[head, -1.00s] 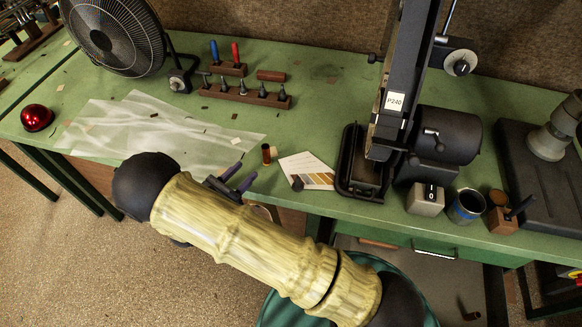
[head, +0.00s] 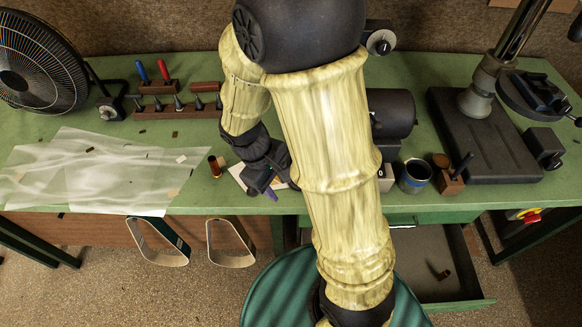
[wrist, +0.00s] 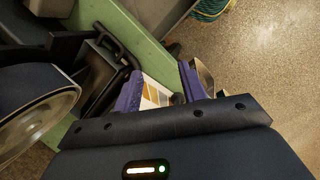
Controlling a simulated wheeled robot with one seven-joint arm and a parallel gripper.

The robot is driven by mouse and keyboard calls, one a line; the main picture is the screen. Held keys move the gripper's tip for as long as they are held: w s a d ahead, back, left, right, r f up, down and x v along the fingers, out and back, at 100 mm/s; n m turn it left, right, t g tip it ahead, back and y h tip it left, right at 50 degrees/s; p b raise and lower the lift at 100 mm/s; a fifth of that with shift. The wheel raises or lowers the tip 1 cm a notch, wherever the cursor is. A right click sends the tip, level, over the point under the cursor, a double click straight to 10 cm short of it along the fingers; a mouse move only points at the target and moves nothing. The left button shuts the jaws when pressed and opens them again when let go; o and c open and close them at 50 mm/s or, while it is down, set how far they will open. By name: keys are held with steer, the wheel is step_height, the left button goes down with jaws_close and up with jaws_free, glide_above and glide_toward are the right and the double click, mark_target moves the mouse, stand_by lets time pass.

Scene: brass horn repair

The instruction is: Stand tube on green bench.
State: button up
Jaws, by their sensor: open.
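The green bench (head: 190,62) runs across the head view. A small brown and dark red cylinder (head: 216,168) stands upright near its front edge. Another small brown tube-like piece (head: 438,272) lies in the open drawer; I cannot tell for certain which one is the tube. My gripper (head: 268,184) is open at the bench's front edge, right of the standing cylinder, partly hidden by my arm. In the wrist view, the open purple fingers (wrist: 162,88) have nothing held between them; a colour-striped card (wrist: 154,92) shows beyond them.
Fan (head: 40,62), tool rack (head: 178,110) and a translucent sheet (head: 85,172) occupy the left. A cup (head: 414,176), wooden block (head: 450,182) and black press base (head: 485,140) stand right. The drawer (head: 462,303) is pulled out. Two belt loops (head: 158,246) hang in front.

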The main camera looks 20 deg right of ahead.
steer(key=d+r+m+t+y, duration=0.3)
steer(key=r+m, duration=0.2)
steer(key=m, duration=0.2)
steer(key=shift+s+t, duration=0.35)
steer(key=shift+t, duration=0.05)
steer(key=shift+d+r, duration=0.1)
steer(key=shift+c, duration=0.6)
